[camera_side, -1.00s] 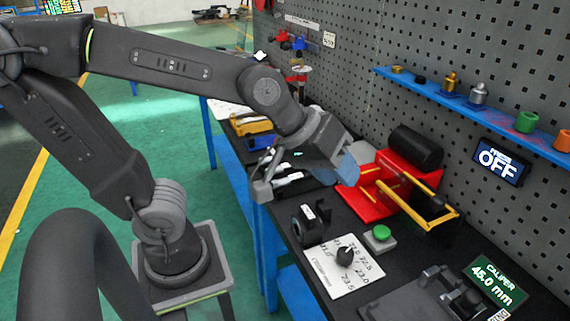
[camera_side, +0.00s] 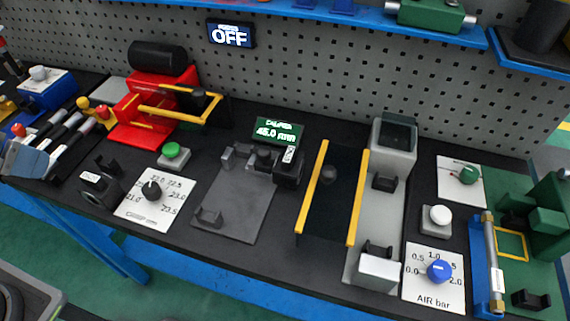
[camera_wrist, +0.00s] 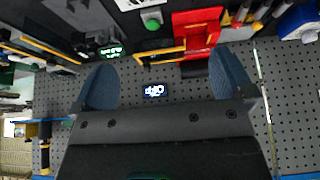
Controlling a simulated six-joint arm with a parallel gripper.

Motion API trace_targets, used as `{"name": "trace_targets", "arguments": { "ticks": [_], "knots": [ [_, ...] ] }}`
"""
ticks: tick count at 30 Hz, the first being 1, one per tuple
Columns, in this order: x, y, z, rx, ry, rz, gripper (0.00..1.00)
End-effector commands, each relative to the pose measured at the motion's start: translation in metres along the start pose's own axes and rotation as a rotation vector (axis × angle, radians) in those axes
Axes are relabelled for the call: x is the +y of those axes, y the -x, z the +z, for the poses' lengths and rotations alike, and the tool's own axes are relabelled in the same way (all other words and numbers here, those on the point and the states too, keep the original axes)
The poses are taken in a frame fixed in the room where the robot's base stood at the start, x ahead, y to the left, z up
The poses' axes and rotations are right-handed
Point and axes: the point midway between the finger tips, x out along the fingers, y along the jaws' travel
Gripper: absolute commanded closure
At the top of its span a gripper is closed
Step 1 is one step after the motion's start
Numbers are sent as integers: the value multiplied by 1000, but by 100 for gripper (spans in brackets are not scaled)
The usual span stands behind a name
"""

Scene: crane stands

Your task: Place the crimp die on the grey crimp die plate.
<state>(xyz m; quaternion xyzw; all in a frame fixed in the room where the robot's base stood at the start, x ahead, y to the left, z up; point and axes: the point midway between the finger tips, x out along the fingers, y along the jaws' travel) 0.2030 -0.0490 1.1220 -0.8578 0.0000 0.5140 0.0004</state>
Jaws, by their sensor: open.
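In the side view my gripper (camera_side: 28,162) shows only at the left edge, with a blue-grey finger beside the bench. In the wrist view my gripper (camera_wrist: 165,68) is open, with nothing between its two blue fingers. No piece is plainly marked as the crimp die. A black piece with a white label (camera_side: 92,178) stands by the front edge, left of the dial card; I cannot tell if it is the die. A small grey plate (camera_side: 108,90) lies left of the red machine, with nothing clearly on it; I cannot be sure it is the crimp die plate.
The red machine (camera_side: 132,137) has a yellow guard (camera_side: 185,117). A green button (camera_side: 171,150) and dial card (camera_side: 155,208) lie before it. A larger grey plate (camera_side: 235,205) carries the caliper parts. Several rods (camera_side: 60,132) lie at left. The pegboard (camera_side: 330,75) rises behind.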

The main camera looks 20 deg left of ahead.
Motion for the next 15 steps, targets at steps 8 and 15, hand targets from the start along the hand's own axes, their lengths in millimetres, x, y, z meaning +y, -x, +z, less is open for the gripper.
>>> {"name": "trace_targets", "arguments": {
  "ticks": [8,15],
  "knots": [
    [4,1,-10,-8,-38,11,0],
    [39,-7,-78,-55,-335,92,0]
  ]
}}
